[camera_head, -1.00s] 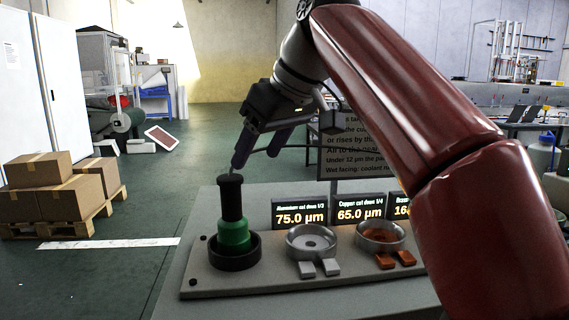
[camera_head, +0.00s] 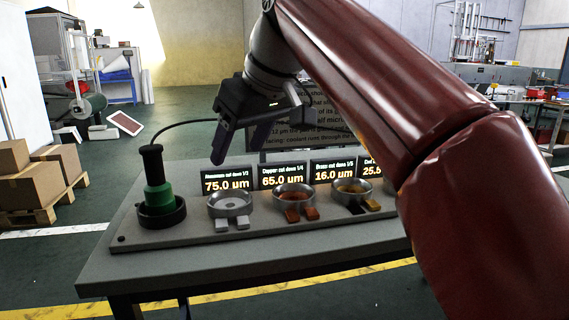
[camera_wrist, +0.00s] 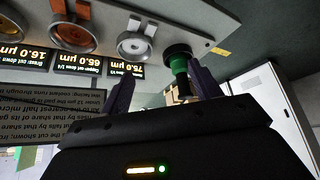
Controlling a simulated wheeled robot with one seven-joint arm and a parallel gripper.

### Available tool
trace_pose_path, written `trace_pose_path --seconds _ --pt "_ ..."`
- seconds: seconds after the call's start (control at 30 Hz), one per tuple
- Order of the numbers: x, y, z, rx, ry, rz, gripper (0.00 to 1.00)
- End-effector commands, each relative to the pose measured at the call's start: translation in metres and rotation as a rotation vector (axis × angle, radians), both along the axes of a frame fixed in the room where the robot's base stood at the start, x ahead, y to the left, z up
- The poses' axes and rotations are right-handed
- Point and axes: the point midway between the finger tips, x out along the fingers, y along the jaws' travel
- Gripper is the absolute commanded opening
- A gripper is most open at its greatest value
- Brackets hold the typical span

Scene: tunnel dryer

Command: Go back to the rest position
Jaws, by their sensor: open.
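My gripper (camera_head: 238,138) hangs above the back of the bench in the head view, tilted downward, its two dark fingers apart with nothing between them. In the wrist view its fingers (camera_wrist: 162,88) also stand wide apart. A green tool with a black handle (camera_head: 156,178) stands upright in a dark round holder (camera_head: 181,212) at the left end of the grey board. My gripper is to the right of this tool and apart from it. The tool also shows in the wrist view (camera_wrist: 179,60), where it appears beyond the fingers.
The board (camera_head: 264,230) holds several metal cups, among them one with grey pieces (camera_head: 230,204) and one with copper pieces (camera_head: 294,196). Lit displays (camera_head: 226,180) stand behind them. A dark text panel (camera_head: 310,131) rises behind the bench. Boxes on a pallet (camera_head: 40,170) stand at left.

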Motion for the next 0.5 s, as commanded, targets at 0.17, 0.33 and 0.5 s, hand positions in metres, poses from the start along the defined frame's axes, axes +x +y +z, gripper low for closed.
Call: trace_pose_path --seconds 0.17,0.33,0.5 --pt "-0.009 -0.022 -0.021 -0.023 0.005 -0.107 0.63" --pt "-0.024 -0.056 -0.055 -0.044 0.010 -0.256 0.63" --pt "-0.055 -0.112 -0.115 -0.057 0.016 -0.468 0.63"
